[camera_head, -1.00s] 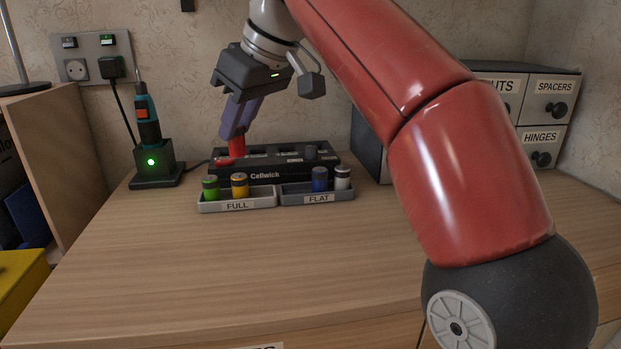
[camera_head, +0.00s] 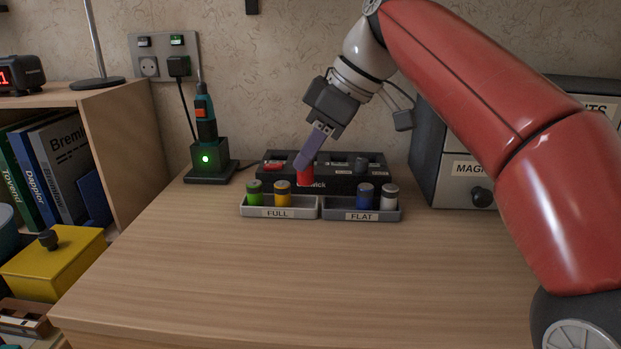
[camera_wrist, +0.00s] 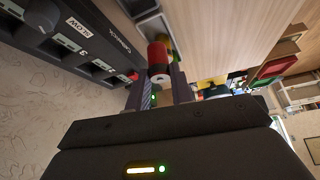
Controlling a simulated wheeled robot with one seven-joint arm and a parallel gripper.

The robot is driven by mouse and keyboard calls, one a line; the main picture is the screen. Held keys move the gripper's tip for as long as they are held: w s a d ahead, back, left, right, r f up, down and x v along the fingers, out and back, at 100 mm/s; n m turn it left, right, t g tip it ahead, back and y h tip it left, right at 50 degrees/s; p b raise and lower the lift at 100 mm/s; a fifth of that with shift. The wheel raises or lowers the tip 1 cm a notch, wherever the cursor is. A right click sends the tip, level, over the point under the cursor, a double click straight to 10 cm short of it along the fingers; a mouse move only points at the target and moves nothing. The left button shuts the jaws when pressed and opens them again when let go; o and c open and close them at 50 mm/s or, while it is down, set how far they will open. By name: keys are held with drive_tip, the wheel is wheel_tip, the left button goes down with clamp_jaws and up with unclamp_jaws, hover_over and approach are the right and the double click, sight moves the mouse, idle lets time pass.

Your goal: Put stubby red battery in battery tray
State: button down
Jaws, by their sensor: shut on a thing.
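My gripper (camera_head: 305,165) is shut on the stubby red battery (camera_head: 306,177), pointing down with its fingers tilted. The battery hangs in front of the charger's front face and hides part of its label. In the wrist view the red battery (camera_wrist: 158,55) shows between the fingers. Two shallow trays stand in front of the charger. The light grey FULL tray (camera_head: 310,212) holds a green battery (camera_head: 254,193) and a yellow one (camera_head: 282,194). The darker FLAT tray (camera_head: 338,214) holds a blue battery (camera_head: 365,195) and a whitish one (camera_head: 389,197).
The black charger (camera_head: 375,184) has a red patch at its left and a dark knob at its right. A screwdriver in a lit dock (camera_head: 208,160) stands left. A drawer cabinet (camera_head: 455,160) stands right. The front of the wooden worktop (camera_head: 290,270) is clear.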

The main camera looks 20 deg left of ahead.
sight(311, 184)
drive_tip(key=shift+f+b, duration=0.75)
drive_tip(key=shift+f, duration=1.6)
drive_tip(key=shift+f, duration=0.2)
drive_tip(key=c, duration=1.2)
unclamp_jaws()
drive_tip(key=shift+c, duration=0.2)
drive_tip(key=shift+d+r, duration=0.1)
drive_tip(key=shift+r, duration=0.35)
drive_tip(key=p+v, duration=0.2)
drive_tip(key=v, duration=0.9)
drive_tip(key=shift+d+r, duration=0.15)
drive_tip(key=shift+r, duration=0.05)
